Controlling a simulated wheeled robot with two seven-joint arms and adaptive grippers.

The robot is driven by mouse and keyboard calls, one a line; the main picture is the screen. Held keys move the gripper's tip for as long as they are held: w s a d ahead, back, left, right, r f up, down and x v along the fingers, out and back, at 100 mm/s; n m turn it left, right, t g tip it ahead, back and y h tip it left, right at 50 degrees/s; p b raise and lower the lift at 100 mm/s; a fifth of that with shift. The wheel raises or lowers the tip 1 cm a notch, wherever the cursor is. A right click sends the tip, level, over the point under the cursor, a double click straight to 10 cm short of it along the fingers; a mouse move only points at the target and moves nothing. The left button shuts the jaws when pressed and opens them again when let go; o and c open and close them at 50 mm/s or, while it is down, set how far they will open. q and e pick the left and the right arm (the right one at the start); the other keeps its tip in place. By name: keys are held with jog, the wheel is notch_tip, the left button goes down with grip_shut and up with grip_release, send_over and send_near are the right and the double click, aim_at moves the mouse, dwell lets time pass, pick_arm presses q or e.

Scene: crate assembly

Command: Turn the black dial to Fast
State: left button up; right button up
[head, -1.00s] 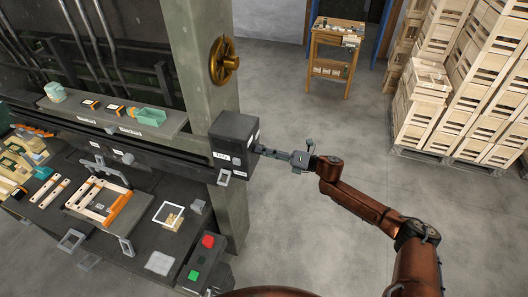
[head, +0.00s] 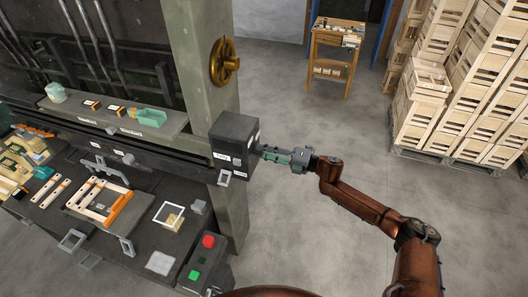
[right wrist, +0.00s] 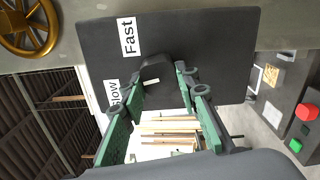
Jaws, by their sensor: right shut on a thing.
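The black dial (right wrist: 156,68) sits on the face of the dark control box (right wrist: 205,45), with a short white mark on it. White labels "Fast" (right wrist: 129,36) and partly covered "Slow" (right wrist: 112,94) are beside it in the right wrist view. My right gripper (right wrist: 160,72) has its green fingers on both sides of the dial and is shut on it. In the head view the right gripper (head: 262,152) reaches the right face of the box (head: 232,128), and the dial is hidden there. Which label the mark points to is unclear. My left gripper is not in view.
A brass handwheel (head: 222,61) is on the pillar above the box. Red (head: 208,241) and green (head: 193,275) buttons are below it. The bench at left holds a wooden crate frame (head: 98,203). Stacked crates (head: 430,100) stand far right; the floor between is clear.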

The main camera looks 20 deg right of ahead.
jog(key=m+p, duration=0.2)
jog(key=m, duration=0.6)
jog(key=shift+r+m+p, duration=0.15)
jog(key=shift+m+p, duration=0.25)
jog(key=shift+m, duration=0.3)
jog(key=o, duration=1.1)
jog(key=shift+o, duration=0.2)
jog(key=v, duration=1.2)
jog(key=shift+w+d+r, duration=0.1)
